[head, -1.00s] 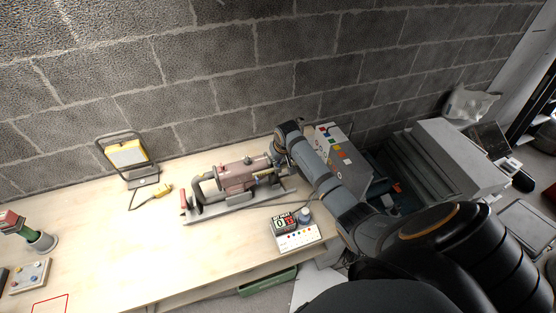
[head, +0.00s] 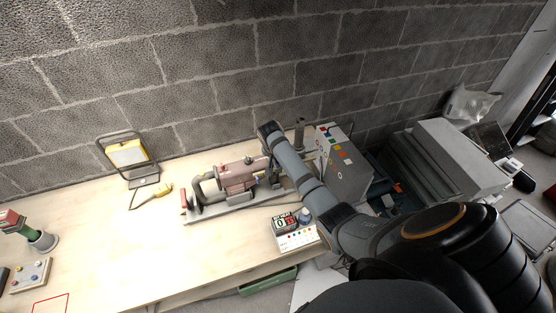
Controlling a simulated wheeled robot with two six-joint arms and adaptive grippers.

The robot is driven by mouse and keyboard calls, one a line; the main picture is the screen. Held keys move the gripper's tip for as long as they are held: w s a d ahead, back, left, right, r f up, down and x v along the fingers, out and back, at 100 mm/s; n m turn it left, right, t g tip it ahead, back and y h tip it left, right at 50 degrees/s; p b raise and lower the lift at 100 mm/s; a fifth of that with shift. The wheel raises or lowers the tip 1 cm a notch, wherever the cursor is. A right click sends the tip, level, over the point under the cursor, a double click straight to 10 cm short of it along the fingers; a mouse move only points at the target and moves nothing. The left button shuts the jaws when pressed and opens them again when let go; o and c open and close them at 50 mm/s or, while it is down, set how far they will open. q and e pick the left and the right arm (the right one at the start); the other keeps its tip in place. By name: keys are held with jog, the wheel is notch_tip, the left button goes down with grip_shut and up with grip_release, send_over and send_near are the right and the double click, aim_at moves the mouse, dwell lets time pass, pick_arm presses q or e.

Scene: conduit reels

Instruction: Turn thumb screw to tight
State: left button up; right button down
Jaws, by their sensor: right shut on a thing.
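A pink motor-like machine (head: 237,177) with a grey base plate (head: 222,207) lies on the wooden bench. My right arm reaches in from the right and bends down over the machine's right end. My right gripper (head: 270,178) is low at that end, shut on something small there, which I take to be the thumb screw. The fingers and the screw are mostly hidden by my arm and too small to make out, so the screw's angle cannot be told. My left gripper does not show.
A small box with a number display (head: 284,223) and a panel with coloured buttons (head: 298,240) stand in front of the arm. A grey control cabinet (head: 345,165) is close on the right. A work lamp (head: 127,154) stands at back left. The bench's front left middle is clear.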

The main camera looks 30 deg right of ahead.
jog(key=m+g, duration=0.1)
jog(key=m, duration=0.2)
jog(key=shift+w+a, duration=0.1)
jog(key=shift+w, duration=0.05)
jog(key=m+g+h+b, duration=0.1)
jog(key=m, duration=0.1)
jog(key=shift+m, duration=0.3)
jog(key=m+g+b, duration=0.1)
jog(key=m, duration=0.1)
jog(key=shift+w+f+m, duration=0.1)
jog(key=shift+m, duration=0.2)
jog(key=shift+m+g+b, duration=0.6)
jog(key=shift+m+b, duration=0.7)
jog(key=shift+m, duration=0.2)
jog(key=c, duration=1.5)
grip_release()
jog(key=shift+r, duration=0.2)
